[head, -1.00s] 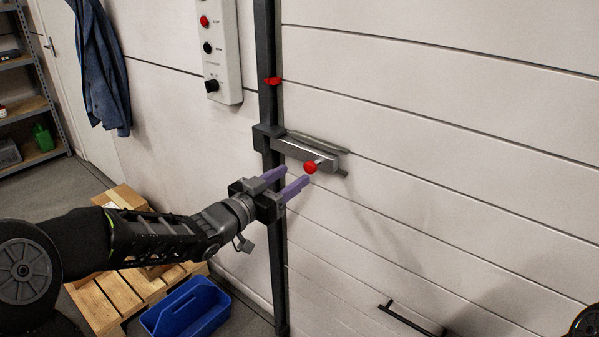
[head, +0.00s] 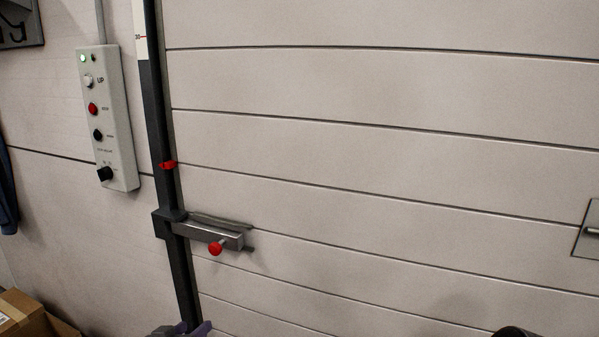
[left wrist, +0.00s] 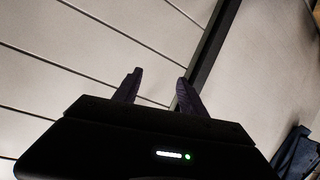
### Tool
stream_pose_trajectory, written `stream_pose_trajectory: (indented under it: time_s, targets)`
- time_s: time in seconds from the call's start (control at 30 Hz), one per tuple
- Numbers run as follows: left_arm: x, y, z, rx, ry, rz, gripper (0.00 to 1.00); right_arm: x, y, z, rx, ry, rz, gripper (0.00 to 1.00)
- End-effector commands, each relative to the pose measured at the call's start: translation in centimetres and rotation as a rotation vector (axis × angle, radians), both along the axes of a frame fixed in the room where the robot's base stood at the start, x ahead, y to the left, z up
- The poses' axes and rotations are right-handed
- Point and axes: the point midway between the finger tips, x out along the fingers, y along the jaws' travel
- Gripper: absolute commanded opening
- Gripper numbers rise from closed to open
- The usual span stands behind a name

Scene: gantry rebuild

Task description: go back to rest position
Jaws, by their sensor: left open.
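My left gripper (head: 184,330) shows only as fingertips at the bottom edge of the head view, below the red-knobbed latch. In the left wrist view its two dark purple fingers (left wrist: 158,90) stand apart, with nothing between them but wall and part of a dark post. The gripper is open and empty. My right gripper is not in view; a dark rounded shape sits at the bottom right edge of the head view.
A dark vertical post (head: 165,120) carries a grey latch bar (head: 208,232) with a red knob (head: 215,248) and a red marker (head: 168,165). A control box (head: 108,120) hangs left of it. A cardboard box (head: 30,318) is at lower left. The panelled wall (head: 380,150) fills the right.

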Motion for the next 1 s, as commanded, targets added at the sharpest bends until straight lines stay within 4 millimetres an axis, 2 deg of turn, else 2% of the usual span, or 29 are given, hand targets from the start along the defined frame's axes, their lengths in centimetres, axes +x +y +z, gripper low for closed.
stream_pose_trajectory:
  time_s: [0.03,0.1,0.17,0.2,0.27,0.3,0.37,0.4,0.5,0.63,0.73,1.0]
  targets:
    - [-1.5,-1.5,-3.6,-0.039,0.104,0.004,0.49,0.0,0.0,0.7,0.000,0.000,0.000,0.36]
    - [-4.1,-3.5,-8.4,-0.086,0.249,0.013,0.49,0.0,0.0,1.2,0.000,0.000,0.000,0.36]
    - [-6.8,-5.4,-12.2,-0.120,0.373,0.016,0.49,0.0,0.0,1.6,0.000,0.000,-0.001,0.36]
    - [-8.9,-6.7,-14.5,-0.139,0.457,0.015,0.49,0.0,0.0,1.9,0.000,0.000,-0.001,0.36]
    - [-12.3,-8.8,-17.6,-0.163,0.579,0.009,0.49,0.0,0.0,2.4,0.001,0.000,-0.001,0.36]
    - [-14.8,-10.1,-19.4,-0.176,0.660,0.006,0.49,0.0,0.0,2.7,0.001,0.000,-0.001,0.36]
    - [-18.5,-11.9,-21.6,-0.190,0.774,-0.001,0.49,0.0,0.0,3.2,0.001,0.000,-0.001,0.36]
    - [-21.0,-13.0,-22.8,-0.195,0.846,-0.007,0.49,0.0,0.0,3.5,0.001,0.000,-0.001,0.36]
    - [-26.5,-15.2,-24.9,-0.196,0.989,-0.023,0.49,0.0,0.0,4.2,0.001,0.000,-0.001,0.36]
    - [-30.9,-17.1,-26.1,-0.174,1.089,-0.067,0.49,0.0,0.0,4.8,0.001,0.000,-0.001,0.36]
    - [-32.3,-17.9,-26.3,-0.161,1.115,-0.096,0.49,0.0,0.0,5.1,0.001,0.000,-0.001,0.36]
    - [-32.1,-18.1,-26.3,-0.157,1.110,-0.104,0.49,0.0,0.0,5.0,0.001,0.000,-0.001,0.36]
